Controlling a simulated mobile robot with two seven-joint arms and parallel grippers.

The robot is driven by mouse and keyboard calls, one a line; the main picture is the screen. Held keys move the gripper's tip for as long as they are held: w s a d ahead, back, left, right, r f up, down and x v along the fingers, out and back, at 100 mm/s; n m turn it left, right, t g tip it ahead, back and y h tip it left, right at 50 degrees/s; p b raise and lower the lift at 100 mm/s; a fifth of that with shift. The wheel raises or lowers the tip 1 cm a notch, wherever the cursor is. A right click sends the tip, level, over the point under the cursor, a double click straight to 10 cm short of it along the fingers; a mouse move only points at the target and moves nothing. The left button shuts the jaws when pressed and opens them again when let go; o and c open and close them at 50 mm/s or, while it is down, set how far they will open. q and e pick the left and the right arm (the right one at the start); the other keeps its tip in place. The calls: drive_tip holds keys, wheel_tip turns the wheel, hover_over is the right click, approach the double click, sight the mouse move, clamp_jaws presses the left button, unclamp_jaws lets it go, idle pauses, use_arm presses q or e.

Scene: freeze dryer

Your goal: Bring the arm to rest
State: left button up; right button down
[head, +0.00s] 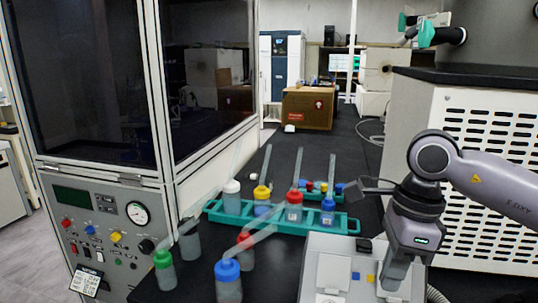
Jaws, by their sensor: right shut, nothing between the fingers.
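My right arm (490,172) comes in from the right edge and bends down at its wrist. My right gripper (394,288) points down at the front right, over or beside a light grey box-shaped device (325,262). Its fingers are together and hold nothing. I cannot tell whether it touches the device. My left gripper is not in view.
A teal rack (290,226) holds several capped bottles mid-bench. Bottles with green (165,272), red (246,250) and blue (228,282) caps stand in front. The freeze dryer (110,215) is at left, a slotted white cabinet (490,125) at right.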

drive_tip(key=s+a+m+g+y, duration=0.2)
drive_tip(key=s+a+m+y, duration=0.15)
drive_tip(key=a+y, duration=0.55)
drive_tip(key=s+a+m+g+y, duration=0.2)
drive_tip(key=s+a+g+y, duration=0.3)
drive_tip(key=a, duration=0.6)
drive_tip(key=w+d+f+m+t+y+p, duration=0.1)
drive_tip(key=w+d+f+m+t+y, duration=0.2)
drive_tip(key=m+t, duration=0.75)
drive_tip(key=w+d+m+t, duration=0.2)
drive_tip(key=w+m+t, duration=0.3)
drive_tip(key=m+t, duration=0.6)
drive_tip(key=d+f+m+t+h, duration=0.4)
drive_tip(key=d+f+m+h, duration=0.4)
drive_tip(key=f+m, duration=0.4)
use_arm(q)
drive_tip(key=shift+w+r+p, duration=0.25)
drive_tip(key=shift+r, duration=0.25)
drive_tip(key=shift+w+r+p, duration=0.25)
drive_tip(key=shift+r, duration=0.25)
use_arm(e)
drive_tip(key=s+d+f+m+g+h, duration=0.3)
drive_tip(key=s+d+f+m+h, duration=0.1)
drive_tip(key=f, duration=0.4)
drive_tip(key=s+d+f+m+g+h, duration=0.4)
drive_tip(key=s+f+m, duration=0.2)
drive_tip(key=s+f, duration=0.3)
drive_tip(key=shift+s+d+f, duration=0.2)
drive_tip(key=shift+s, duration=0.05)
drive_tip(key=shift+g, duration=0.25)
